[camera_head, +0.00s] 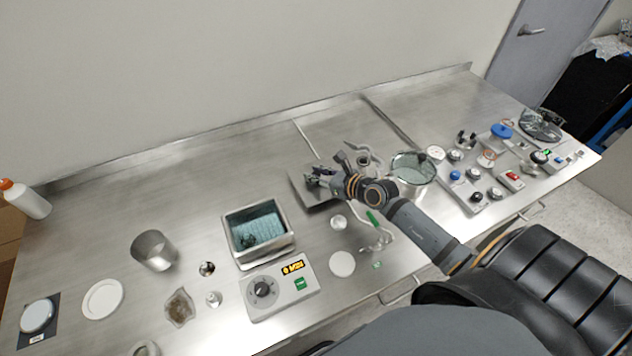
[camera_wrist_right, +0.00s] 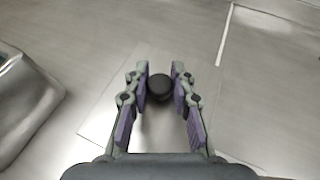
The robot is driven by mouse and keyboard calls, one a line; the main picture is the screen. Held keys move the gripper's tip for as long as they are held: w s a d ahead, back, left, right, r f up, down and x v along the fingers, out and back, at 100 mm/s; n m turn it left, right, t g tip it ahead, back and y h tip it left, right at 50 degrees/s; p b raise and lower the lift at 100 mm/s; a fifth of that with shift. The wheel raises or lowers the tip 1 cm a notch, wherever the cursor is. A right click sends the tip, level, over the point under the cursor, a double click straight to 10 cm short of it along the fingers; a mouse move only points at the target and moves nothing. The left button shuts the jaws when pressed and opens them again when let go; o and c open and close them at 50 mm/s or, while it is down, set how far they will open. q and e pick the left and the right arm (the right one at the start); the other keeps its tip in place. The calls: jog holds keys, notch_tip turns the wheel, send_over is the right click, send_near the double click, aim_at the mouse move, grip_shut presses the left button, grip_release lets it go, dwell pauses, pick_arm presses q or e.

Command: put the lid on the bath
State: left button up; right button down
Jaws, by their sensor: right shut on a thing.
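The bath (camera_head: 238,258) is an open steel tank with teal liquid inside, left of centre in the head view, behind its control box. Its rounded metal side (camera_wrist_right: 22,100) shows at the left of the right wrist view. The lid (camera_head: 301,187) is a flat steel plate to the right of the bath, apart from it. It also shows in the right wrist view (camera_wrist_right: 105,125), with a black knob (camera_wrist_right: 159,87). My right gripper (camera_head: 318,178) is over the lid, shut on the knob between its fingers. I cannot tell whether the lid is lifted. My left gripper is out of view.
The control box (camera_head: 276,293) has a dial and a lit display. A steel beaker (camera_head: 154,252), white dish (camera_head: 103,299) and small items are at the left. A round glass dish (camera_head: 414,168) and several devices stand at the right. The counter behind the bath is clear.

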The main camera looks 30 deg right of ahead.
notch_tip(320, 180, down, 3)
jog(key=shift+r, duration=0.2)
jog(key=shift+a, duration=0.1)
jog(key=c, duration=1.1)
grip_release()
